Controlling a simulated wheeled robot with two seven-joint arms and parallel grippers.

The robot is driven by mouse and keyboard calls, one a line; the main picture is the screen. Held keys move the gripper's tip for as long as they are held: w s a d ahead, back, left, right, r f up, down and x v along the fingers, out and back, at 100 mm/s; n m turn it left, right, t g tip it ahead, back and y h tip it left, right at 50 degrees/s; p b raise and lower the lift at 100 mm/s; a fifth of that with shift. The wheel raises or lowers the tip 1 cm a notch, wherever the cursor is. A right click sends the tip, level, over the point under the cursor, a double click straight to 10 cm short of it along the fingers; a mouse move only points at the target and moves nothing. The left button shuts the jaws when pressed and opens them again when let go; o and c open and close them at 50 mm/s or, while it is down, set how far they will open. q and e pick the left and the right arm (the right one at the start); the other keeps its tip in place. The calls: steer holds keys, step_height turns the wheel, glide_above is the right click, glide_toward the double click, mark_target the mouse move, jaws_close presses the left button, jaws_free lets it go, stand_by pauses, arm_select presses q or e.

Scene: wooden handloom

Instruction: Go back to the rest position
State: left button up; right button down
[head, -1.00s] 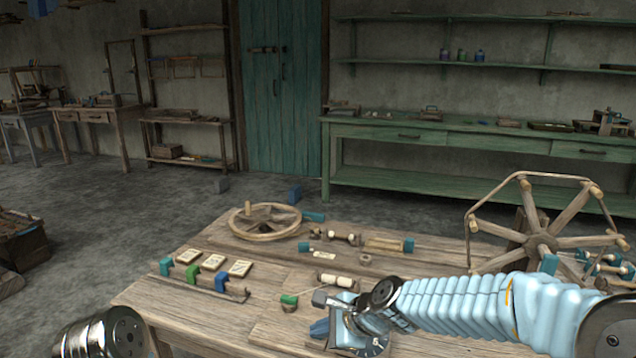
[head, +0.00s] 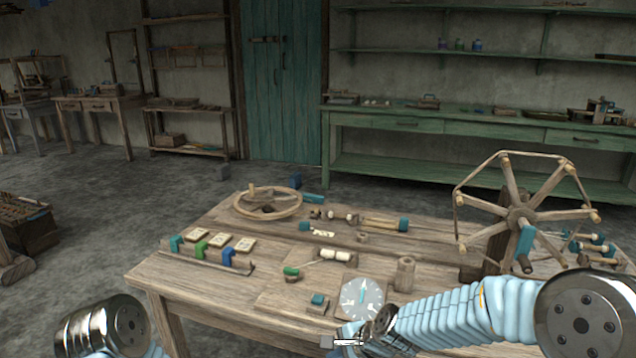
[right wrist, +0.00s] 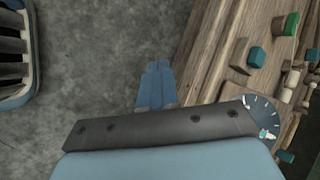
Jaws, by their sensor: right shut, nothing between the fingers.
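My right gripper (head: 343,341) is at the bottom edge of the head view, in front of the wooden table's (head: 200,285) near edge. In the right wrist view its two blue fingers (right wrist: 157,82) are together, empty, over the grey floor beside the table edge. The pale blue right arm comes in from the lower right. Of my left arm, only a metal link shows at the bottom left; the left gripper is out of view.
The floor (head: 70,250) at left is open.

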steer(key=s+d+f+n+g+h, duration=0.1)
steer(key=s+d+f+n, duration=0.25)
steer(key=f, duration=0.45)
steer(key=s+d+f+n+g+h, duration=0.1)
steer(key=s+d+f+n, duration=0.1)
steer(key=s+f, duration=0.45)
steer(key=s+d+f+n+g, duration=0.1)
steer(key=s+f+n+g, duration=0.1)
steer(key=s+f+n, duration=0.4)
steer(key=s+f, duration=0.3)
steer(key=s, duration=0.2)
steer(key=shift+f+y, duration=0.35)
steer(key=shift+y, duration=0.05)
steer(key=shift+n, duration=0.25)
